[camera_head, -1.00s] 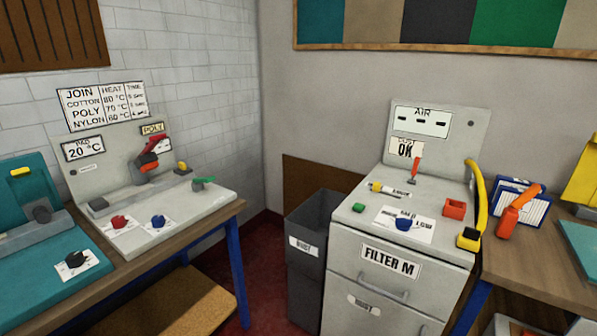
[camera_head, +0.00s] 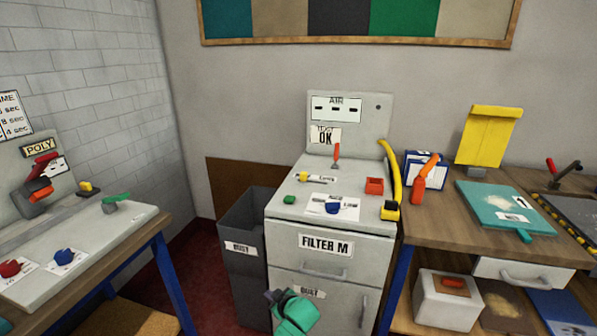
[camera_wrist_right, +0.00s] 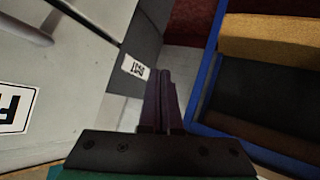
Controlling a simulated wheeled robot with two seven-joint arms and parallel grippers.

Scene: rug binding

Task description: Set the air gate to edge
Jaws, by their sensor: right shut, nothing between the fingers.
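The grey filter machine (camera_head: 345,250), labelled FILTER M, stands in the middle of the head view. Its upright panel (camera_head: 375,125) reads AIR above three dark slots. On its top are a red-orange upright lever (camera_head: 337,152), a yellow-ended piece (camera_head: 303,177) by a small label, and a blue knob (camera_head: 332,208) on a white card. I cannot tell from the lettering which one is the air gate. My right gripper (camera_head: 271,296) is low in front of the machine, below its top. In the wrist view the right gripper (camera_wrist_right: 164,76) is shut and empty. My left gripper is out of view.
A green button (camera_head: 289,199), red box (camera_head: 374,186) and yellow hose (camera_head: 391,168) also occupy the machine's top. A dark bin (camera_head: 240,270) stands left of it. A wooden bench (camera_head: 440,210) adjoins on the right; the poly machine (camera_head: 110,235) is at left.

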